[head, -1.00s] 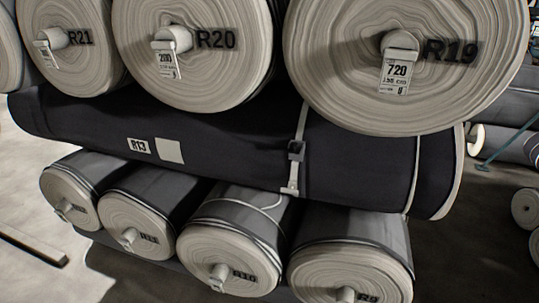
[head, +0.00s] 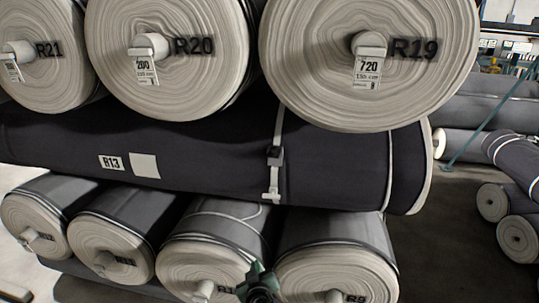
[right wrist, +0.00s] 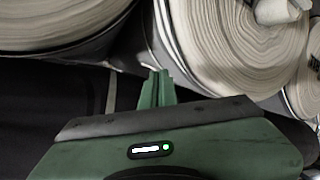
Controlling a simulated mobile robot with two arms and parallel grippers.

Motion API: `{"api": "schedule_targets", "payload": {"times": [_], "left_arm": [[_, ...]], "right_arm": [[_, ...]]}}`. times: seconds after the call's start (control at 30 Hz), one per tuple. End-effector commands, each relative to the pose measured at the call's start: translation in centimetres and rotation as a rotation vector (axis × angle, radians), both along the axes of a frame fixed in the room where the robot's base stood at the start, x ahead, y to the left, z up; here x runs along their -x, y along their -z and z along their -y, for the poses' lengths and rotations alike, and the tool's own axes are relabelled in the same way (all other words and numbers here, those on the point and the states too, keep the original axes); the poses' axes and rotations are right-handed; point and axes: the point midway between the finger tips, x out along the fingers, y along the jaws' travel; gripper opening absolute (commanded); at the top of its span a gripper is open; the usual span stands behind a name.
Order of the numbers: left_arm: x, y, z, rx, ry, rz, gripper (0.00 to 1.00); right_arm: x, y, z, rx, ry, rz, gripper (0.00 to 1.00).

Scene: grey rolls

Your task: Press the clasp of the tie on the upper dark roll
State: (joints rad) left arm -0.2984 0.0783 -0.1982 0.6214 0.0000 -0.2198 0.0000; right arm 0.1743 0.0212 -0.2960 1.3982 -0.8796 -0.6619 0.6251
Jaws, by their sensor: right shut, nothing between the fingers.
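The dark roll marked R13 (head: 335,165) lies crosswise between the upper and lower rows of pale-ended rolls. A light tie (head: 279,125) runs down its front, with a dark clasp (head: 274,155) at mid-height. My right gripper (head: 258,277) is green and shows at the bottom edge of the head view, below the clasp and well apart from it. In the right wrist view its fingers (right wrist: 157,86) are shut together with nothing between them. A light strap (right wrist: 111,92) crosses dark cloth left of them there; the clasp is not visible in that view. My left gripper is not in view.
Rolls R20 (head: 178,75) and R19 (head: 345,85) overhang the dark roll from above. Lower rolls, among them R9 (head: 330,275), stick out beneath it, close to my right gripper. More rolls (head: 515,235) lie on the floor at the right.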

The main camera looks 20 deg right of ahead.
Motion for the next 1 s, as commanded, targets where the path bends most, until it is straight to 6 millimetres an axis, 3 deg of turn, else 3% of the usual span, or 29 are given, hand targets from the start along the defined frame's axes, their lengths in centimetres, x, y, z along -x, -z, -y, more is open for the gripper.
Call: {"api": "schedule_targets", "payload": {"times": [0.03, 0.2, 0.3, 0.4, 0.5, 0.6, 1.0], "left_arm": [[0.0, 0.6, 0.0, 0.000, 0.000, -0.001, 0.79], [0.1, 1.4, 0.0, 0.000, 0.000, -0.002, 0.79], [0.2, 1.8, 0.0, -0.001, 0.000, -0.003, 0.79], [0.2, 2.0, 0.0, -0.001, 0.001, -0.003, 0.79], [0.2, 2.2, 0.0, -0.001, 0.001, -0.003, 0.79], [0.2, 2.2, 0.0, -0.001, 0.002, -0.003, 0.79], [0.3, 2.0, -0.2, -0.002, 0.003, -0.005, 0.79]], "right_arm": [[-1.7, -4.6, 0.0, 0.004, 0.024, 0.099, 0.00], [-3.5, -18.9, 0.8, -0.005, 0.126, 0.402, 0.00], [-2.8, -25.8, 1.4, -0.022, 0.178, 0.557, 0.00], [-1.7, -30.8, 2.0, -0.041, 0.220, 0.677, 0.00], [-0.6, -33.9, 2.4, -0.056, 0.248, 0.755, 0.00], [0.0, -35.4, 2.5, -0.064, 0.262, 0.793, 0.00], [0.1, -35.8, 2.6, -0.065, 0.264, 0.799, 0.00]]}}
